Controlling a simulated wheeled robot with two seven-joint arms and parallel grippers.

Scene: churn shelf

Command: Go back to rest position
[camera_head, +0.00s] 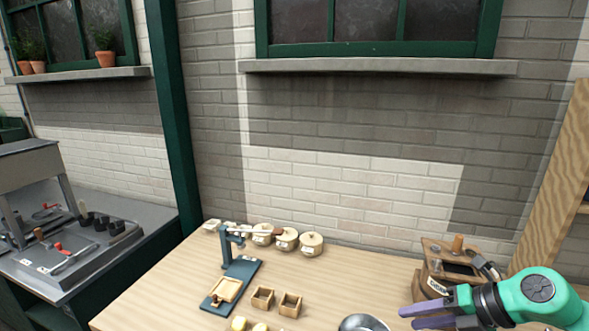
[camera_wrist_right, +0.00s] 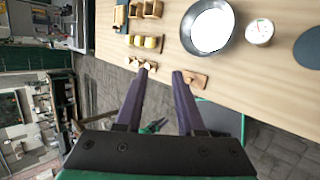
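My right gripper (camera_head: 408,318), on a green arm, reaches in at the lower right of the head view. Its two purple fingers are apart with nothing between them, and the right wrist view also shows them open (camera_wrist_right: 163,70). In that view the fingertips point toward the front edge of the wooden table (camera_wrist_right: 255,88). A small wooden piece (camera_wrist_right: 196,79) lies just beyond the right-hand finger. My left gripper does not show in the head view.
A metal bowl (camera_head: 362,323) stands left of the gripper, and a wooden box device (camera_head: 436,279) stands behind it. Wooden boxes (camera_head: 290,304), a blue stand (camera_head: 245,268) and lidded pots (camera_head: 311,243) stand farther left. Bare tabletop (camera_head: 360,285) lies between.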

